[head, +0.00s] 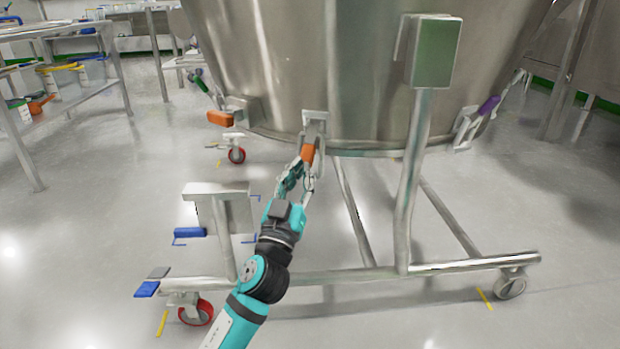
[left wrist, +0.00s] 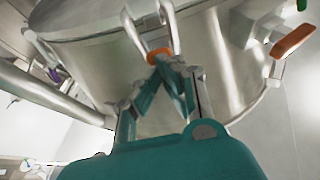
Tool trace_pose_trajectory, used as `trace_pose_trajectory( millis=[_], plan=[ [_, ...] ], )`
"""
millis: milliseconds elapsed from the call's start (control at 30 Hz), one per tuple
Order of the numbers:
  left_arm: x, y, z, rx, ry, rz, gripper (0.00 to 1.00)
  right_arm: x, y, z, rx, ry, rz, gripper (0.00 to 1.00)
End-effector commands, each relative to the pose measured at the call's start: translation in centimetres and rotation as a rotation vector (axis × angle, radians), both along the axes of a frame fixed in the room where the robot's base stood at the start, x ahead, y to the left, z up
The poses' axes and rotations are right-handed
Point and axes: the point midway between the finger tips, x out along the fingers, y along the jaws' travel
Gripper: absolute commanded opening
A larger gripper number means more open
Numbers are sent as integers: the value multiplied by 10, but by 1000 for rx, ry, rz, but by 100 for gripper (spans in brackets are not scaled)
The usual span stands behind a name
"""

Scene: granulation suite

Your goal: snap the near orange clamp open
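The near orange clamp (head: 308,151) is on the lower rim of the large steel vessel (head: 290,60), in the middle of the head view. Its orange handle hangs down below a metal latch plate. In the left wrist view the handle (left wrist: 159,53) shows as a small orange piece between two metal bars. My left gripper (head: 298,182) reaches up from below. Its teal fingers (left wrist: 164,72) converge at the lower end of the handle and appear shut on it, partly hiding it. My right gripper is in neither view.
Another orange-handled clamp (head: 220,118) sits left on the rim, a green-handled one (head: 200,84) beyond it, and a purple-handled one (head: 489,106) right. The wheeled frame's lower rail (head: 450,267) and post (head: 412,180) stand near my arm. Open floor lies left.

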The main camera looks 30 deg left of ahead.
Motion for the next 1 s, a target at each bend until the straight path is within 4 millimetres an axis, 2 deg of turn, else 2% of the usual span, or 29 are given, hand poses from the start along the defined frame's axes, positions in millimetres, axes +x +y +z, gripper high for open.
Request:
trace_pose_trajectory(
  millis=[33, 300, 600, 733, 1000],
  plan=[
    [1, 3, -5, -1, 8, -1, 0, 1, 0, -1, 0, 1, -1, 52],
    [2, 6, -7, -4, 11, -3, 0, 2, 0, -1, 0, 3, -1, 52],
    [1, 6, -2, -2, 5, -2, 0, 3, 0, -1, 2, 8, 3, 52],
    [1, 7, 14, 1, -2, 0, 0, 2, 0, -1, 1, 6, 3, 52],
    [1, 5, 68, 1, -3, -3, 0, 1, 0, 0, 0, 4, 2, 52]
  ],
)
